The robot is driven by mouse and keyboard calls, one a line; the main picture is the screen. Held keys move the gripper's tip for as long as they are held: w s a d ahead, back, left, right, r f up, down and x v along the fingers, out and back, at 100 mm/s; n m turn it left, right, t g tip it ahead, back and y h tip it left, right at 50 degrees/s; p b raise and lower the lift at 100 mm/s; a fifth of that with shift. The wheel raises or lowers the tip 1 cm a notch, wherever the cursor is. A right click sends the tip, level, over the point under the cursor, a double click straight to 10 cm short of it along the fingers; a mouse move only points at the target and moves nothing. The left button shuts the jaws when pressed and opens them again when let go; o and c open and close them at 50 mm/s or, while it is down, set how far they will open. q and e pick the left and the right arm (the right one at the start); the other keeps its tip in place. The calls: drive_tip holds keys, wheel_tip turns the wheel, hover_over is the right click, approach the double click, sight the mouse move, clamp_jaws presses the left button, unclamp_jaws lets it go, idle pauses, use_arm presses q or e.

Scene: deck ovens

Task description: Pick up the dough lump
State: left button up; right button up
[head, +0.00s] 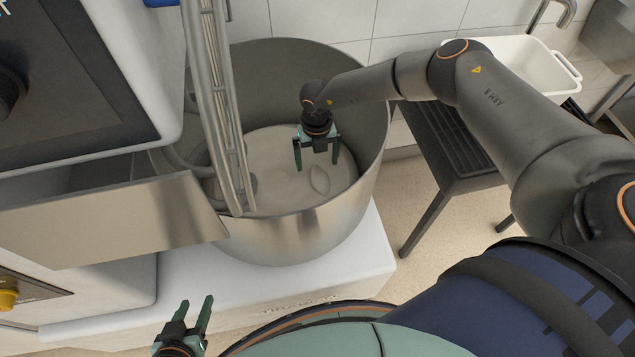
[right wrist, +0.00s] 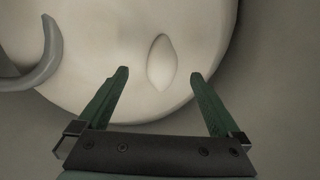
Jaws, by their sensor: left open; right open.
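The dough lump (head: 319,180) is a small pale oval on the surface of the dough mass (head: 272,150) in a large steel mixing bowl. In the right wrist view the lump (right wrist: 162,62) lies beyond the fingertips, between their lines. My right gripper (head: 317,163) reaches down into the bowl, open and empty, close to the lump. Its two green fingers (right wrist: 160,85) are spread apart in the right wrist view. My left gripper (head: 197,312) is open and empty, low in front of the mixer base.
The steel bowl (head: 290,228) has high walls around my right gripper. A vertical wire guard (head: 222,100) and a grey hook (right wrist: 38,68) stand at the left. A metal panel (head: 110,220) juts in from the left. A dark rack (head: 450,150) and white tub (head: 525,62) stand right.

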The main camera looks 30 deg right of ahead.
sight(318, 176)
wheel_tip(318, 176, down, 3)
drive_tip(key=shift+r+b, duration=0.1)
drive_tip(key=shift+b, duration=0.25)
drive_tip(key=f, duration=0.1)
drive_tip(key=f+b, duration=0.1)
drive_tip(key=f, duration=0.1)
drive_tip(key=f+b, duration=0.1)
drive_tip(key=f, duration=0.1)
drive_tip(key=shift+s, duration=0.3)
drive_tip(key=shift+f, duration=0.2)
drive_tip(key=shift+r, duration=0.1)
drive_tip(key=shift+c, duration=0.7)
drive_tip(key=shift+w, duration=0.1)
clamp_jaws()
